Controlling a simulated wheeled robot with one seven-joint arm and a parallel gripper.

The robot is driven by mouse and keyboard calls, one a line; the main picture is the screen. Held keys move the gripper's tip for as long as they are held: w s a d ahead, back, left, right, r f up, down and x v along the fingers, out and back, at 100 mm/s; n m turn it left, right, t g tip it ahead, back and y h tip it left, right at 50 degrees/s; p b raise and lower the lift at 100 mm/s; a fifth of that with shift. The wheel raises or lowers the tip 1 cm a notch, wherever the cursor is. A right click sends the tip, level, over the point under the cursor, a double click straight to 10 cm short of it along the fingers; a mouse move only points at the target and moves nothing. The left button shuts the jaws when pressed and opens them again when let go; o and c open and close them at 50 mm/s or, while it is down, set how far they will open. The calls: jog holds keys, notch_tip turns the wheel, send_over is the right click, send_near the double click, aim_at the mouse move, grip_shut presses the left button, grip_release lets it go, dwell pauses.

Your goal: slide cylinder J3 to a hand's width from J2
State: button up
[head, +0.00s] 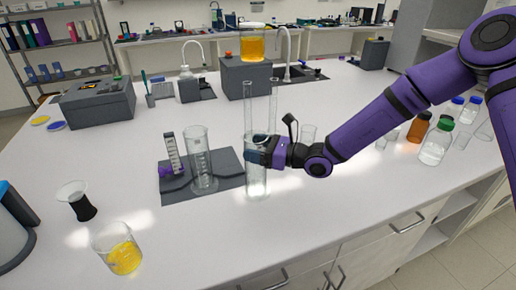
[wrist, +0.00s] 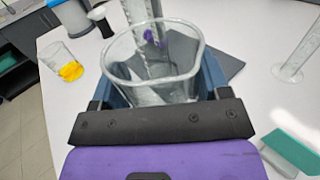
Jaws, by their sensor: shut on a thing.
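A clear glass cylinder (head: 257,186) stands upright on the white bench at the right edge of a dark grey mat. My gripper (head: 257,157) is shut on it from the right, near its upper part. In the wrist view its open spouted rim (wrist: 150,50) shows between my blue fingers. A graduated clear cylinder (head: 201,160) stands on the mat, left of the held one and apart from it. No label J2 or J3 is readable. Tall clear glass (head: 274,103) rises behind my gripper; its lower part is hidden.
A small purple-based stand (head: 173,155) is on the mat (head: 222,188). A beaker of yellow liquid (head: 122,252) and a black-and-white funnel-like piece (head: 76,201) stand at the front left. Bottles (head: 436,145) stand at the right. The bench in front of the mat is clear.

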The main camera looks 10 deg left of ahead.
jog(key=shift+a, duration=1.05)
jog(key=o, duration=1.2)
jog(key=shift+c, duration=0.2)
